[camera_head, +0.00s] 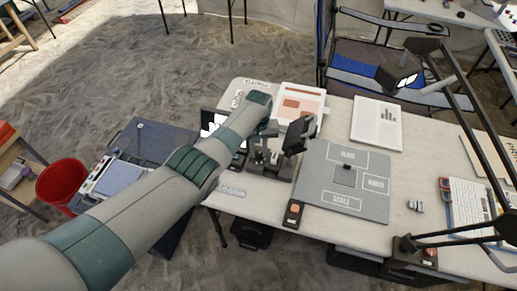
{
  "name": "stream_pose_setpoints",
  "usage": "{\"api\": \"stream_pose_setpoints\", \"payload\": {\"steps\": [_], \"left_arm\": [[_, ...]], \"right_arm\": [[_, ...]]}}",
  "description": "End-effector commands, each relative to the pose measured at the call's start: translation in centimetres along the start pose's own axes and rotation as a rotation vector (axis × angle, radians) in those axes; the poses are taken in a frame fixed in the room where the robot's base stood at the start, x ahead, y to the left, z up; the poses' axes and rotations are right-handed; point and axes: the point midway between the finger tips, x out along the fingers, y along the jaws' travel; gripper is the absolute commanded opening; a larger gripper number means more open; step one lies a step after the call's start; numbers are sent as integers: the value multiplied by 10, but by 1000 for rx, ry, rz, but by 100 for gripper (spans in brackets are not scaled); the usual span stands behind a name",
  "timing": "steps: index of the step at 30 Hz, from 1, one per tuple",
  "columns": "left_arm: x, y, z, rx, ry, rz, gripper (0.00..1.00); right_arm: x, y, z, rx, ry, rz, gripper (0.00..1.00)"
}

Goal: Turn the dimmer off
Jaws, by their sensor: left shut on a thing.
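A small dark box with an orange-red top (294,212) lies at the table's front edge, left of the grey mat; it may be the dimmer, but its label is too small to read. A lamp with a black base (412,246) stands at the right, and a small red patch shows on that base. My left arm reaches in from the lower left, over the table's left part. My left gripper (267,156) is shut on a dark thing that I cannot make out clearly. My right gripper is not in view.
The grey mat (325,200) has marked fields and a small dark item in its middle. A printed sheet (377,124) lies behind it.

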Motion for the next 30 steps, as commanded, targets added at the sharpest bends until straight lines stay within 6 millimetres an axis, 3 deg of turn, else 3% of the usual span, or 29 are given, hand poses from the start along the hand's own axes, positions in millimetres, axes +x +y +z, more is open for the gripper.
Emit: {"api": "stream_pose_setpoints", "payload": {"steps": [12, 29, 30], "left_arm": [[-2, 1, -1, -268, 2, 2, 0], [-1, 0, -1, -316, 3, 1, 0], [-1, 0, -1, -316, 3, 1, 24]], "right_arm": [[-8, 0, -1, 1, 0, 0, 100], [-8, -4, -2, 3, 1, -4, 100], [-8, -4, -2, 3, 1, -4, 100]]}}
